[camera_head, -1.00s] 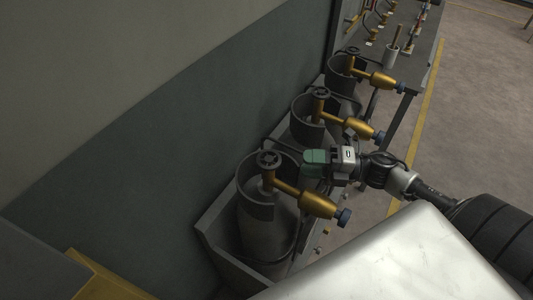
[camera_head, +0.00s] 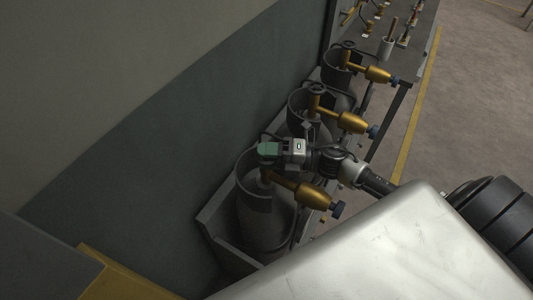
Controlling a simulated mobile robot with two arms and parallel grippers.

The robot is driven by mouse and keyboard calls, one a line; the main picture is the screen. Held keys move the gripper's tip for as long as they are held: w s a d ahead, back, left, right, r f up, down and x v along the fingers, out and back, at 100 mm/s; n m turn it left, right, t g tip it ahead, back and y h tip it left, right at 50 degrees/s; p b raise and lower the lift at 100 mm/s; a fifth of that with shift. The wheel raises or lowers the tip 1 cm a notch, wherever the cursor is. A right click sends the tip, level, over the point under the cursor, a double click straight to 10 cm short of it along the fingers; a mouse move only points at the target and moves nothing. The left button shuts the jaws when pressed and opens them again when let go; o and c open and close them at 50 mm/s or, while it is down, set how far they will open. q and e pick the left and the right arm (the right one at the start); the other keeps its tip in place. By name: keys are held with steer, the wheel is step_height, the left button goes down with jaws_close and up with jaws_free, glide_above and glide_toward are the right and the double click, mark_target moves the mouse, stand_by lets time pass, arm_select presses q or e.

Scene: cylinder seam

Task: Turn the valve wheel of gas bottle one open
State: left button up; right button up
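Three grey gas bottles with brass valves stand in a row along the wall. The nearest bottle (camera_head: 262,222) has a brass valve body (camera_head: 297,190) with a dark blue knob (camera_head: 338,209) at its right end. Which bottle is number one I cannot tell. My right gripper (camera_head: 268,150) is over the top of the nearest bottle, with its green fingers where that bottle's valve wheel is, so the wheel is hidden. Whether the fingers touch the wheel or are shut on it I cannot tell. My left gripper is not in view.
The middle bottle's valve (camera_head: 341,120) and the far bottle's valve (camera_head: 371,72) are close behind my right arm. A grey rack (camera_head: 215,222) holds the bottles against the wall. A bench (camera_head: 411,62) with small tools and a cup is beyond. Open floor (camera_head: 470,110) lies to the right.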

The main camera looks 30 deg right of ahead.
jaws_close()
steer(key=shift+f+n+g+y+b, duration=0.25)
steer(key=shift+n+g+b, duration=0.25)
steer(key=shift+b, duration=0.35)
steer(key=n+g+y+b, duration=0.1)
steer(key=n+g+b, duration=0.2)
steer(key=g+b, duration=0.1)
steer(key=n+g+y+b, duration=0.1)
steer(key=n+g+b, duration=0.2)
steer(key=g+b, duration=0.2)
steer(key=shift+g+y+b, duration=0.25)
steer(key=shift+g+b, duration=0.05)
steer(key=shift+b, duration=0.6)
steer(key=shift+r+n+g+b, duration=0.15)
steer(key=shift+n+g+b, duration=0.65)
steer(key=shift+g+b, duration=0.25)
steer(key=shift+o, duration=0.6)
jaws_free()
